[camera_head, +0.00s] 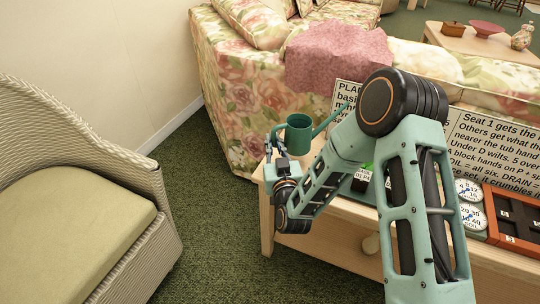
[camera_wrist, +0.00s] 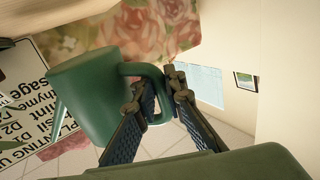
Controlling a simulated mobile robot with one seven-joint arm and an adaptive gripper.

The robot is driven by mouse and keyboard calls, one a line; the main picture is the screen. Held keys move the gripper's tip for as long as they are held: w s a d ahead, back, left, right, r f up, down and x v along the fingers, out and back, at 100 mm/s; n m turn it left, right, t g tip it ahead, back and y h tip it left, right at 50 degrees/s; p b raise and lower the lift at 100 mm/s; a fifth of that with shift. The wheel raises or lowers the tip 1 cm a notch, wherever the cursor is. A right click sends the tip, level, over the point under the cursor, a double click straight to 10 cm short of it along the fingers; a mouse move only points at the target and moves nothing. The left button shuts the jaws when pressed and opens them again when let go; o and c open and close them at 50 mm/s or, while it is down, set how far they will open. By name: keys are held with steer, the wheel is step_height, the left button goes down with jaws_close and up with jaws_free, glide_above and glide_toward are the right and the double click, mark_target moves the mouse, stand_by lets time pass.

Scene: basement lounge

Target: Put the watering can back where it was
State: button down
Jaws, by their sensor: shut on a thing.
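The green watering can (camera_head: 299,133) is above the left end of a light wooden table (camera_head: 268,216), with its spout pointing right. My gripper (camera_head: 277,142) is at the can's left side, shut on its handle. In the wrist view the can (camera_wrist: 92,92) hangs left of the fingers, its spout toward the lower left. The gripper fingers (camera_wrist: 160,98) close around the handle there. My forearm hides part of the table top, so I cannot tell whether the can's base touches it.
Printed signs (camera_head: 490,137) stand along the table's back. White round dials (camera_head: 470,203) and a brown tray (camera_head: 515,217) sit at the right. A floral sofa (camera_head: 235,95) is behind. A wicker chair (camera_head: 150,232) stands left, with green carpet (camera_head: 205,200) between.

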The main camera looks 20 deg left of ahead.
steer(key=shift+w+a+f, duration=0.5)
steer(key=shift+a+f, duration=0.15)
steer(key=shift+f, duration=0.2)
steer(key=shift+w+a+f+b, duration=0.1)
steer(key=shift+f+b, duration=0.45)
steer(key=shift+f, duration=0.35)
steer(key=shift+w+a+f+b, duration=0.1)
steer(key=shift+f+b, duration=0.4)
steer(key=shift+f, duration=0.4)
steer(key=shift+f, duration=0.2)
steer(key=c, duration=2)
jaws_free()
steer(key=shift+r, duration=0.25)
steer(key=p+v, duration=0.2)
steer(key=v, duration=1)
steer(key=shift+f, duration=0.15)
